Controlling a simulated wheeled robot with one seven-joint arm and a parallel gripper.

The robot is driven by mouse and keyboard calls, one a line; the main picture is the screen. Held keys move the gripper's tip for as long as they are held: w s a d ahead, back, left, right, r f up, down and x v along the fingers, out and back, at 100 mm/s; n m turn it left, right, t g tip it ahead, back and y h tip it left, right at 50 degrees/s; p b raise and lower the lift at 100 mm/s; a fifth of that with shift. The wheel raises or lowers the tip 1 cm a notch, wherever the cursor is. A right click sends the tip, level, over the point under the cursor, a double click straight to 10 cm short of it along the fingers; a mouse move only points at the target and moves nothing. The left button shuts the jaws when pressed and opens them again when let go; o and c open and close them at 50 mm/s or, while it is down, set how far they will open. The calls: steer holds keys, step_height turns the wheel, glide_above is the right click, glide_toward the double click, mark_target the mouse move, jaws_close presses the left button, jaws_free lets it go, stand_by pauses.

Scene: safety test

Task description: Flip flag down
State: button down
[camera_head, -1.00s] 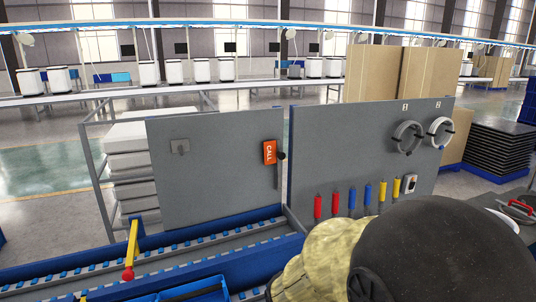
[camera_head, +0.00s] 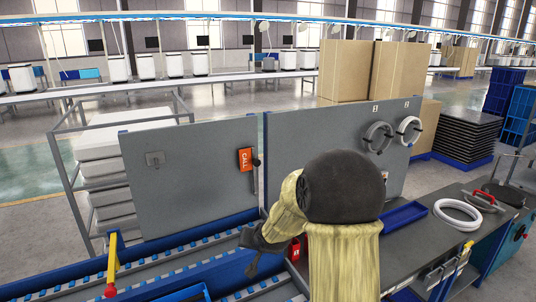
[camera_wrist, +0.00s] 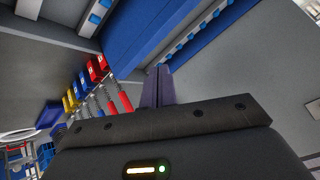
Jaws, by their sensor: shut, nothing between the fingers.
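The orange CALL flag (camera_head: 246,159) is upright near the right edge of the left grey panel (camera_head: 190,180). A dark lever-like piece stands right beside it. The flag cannot be made out in the wrist view.
A roller conveyor (camera_head: 170,257) runs along the front, with a yellow lever (camera_head: 112,262) at left. Red, blue and yellow handled tools (camera_wrist: 90,75) show in the wrist view. The bench at right holds a blue tray (camera_head: 403,214) and white coil (camera_head: 458,213).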

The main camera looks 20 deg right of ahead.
steer(key=w+d+r+m+t+y+p, duration=0.1)
steer(key=w+d+r+m+t+p, duration=0.2)
steer(key=w+d+r, duration=0.3)
steer(key=w+d+r+m+t+y+p, duration=0.1)
steer(key=w+d+r+m+t+p, duration=0.3)
steer(key=d, duration=0.9)
steer(key=w+r+m+t, duration=0.1)
steer(key=w+r+t, duration=0.1)
steer(key=w+r, duration=0.1)
steer(key=shift+d+r+m, duration=0.25)
steer(key=shift+r+m, duration=0.05)
steer(key=shift+r, duration=0.3)
steer(key=w+a+f+p, duration=0.1)
steer(key=w+a+p, duration=0.4)
steer(key=w, duration=0.5)
steer(key=shift+p, duration=1.25)
steer(key=shift+w+d+f+b, duration=0.1)
steer(key=shift+w+d+b, duration=0.05)
steer(key=shift+b, duration=0.3)
